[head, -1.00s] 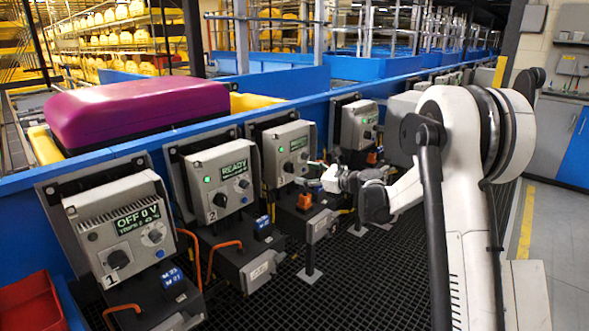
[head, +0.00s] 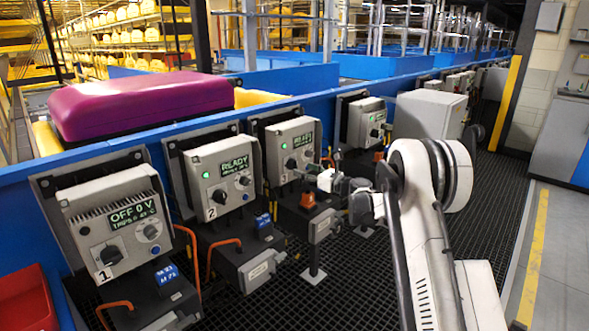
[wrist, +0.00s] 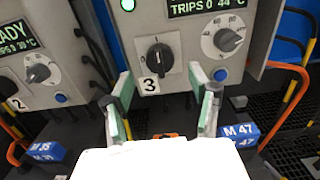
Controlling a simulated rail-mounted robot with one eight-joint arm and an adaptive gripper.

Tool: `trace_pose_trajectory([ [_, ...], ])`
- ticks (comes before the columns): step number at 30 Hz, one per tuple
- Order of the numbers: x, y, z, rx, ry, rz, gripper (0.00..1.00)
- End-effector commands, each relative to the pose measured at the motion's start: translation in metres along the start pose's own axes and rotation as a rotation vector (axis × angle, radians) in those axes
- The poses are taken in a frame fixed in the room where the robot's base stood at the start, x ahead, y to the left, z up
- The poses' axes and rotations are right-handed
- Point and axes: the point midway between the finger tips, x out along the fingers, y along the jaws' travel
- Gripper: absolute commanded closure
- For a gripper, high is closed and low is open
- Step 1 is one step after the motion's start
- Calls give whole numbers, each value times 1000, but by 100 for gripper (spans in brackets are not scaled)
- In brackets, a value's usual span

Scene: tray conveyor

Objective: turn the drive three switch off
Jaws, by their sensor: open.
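The drive three box (head: 290,150) is a grey control unit with a lit green lamp and a READY display in the head view. Its switch (wrist: 160,57) is a black rotary knob with a white mark, pointing about upward in the wrist view, above the label 3 (wrist: 150,84). My gripper (wrist: 161,78) is open and empty, its two green-padded fingers below and to either side of the knob. No contact with the knob is visible. In the head view my gripper (head: 318,172) is in front of the drive three box, partly covering its lower part.
A smaller grey dial (wrist: 222,42) and blue button (wrist: 221,75) sit right of the switch. Drive two (head: 222,178) reads READY, and drive one (head: 120,225) reads OFF 0 V. A blue M 47 block (wrist: 240,134) is close to the right finger. A purple case (head: 140,103) lies behind.

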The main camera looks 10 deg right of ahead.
Motion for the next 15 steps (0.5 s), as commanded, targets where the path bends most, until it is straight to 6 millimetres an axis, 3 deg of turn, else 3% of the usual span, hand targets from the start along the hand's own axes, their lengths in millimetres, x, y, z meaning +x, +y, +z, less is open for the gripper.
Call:
trace_pose_trajectory([
  [6,37,1,-1,0,0,1,44],
  [15,58,0,0,-1,0,1,44],
])
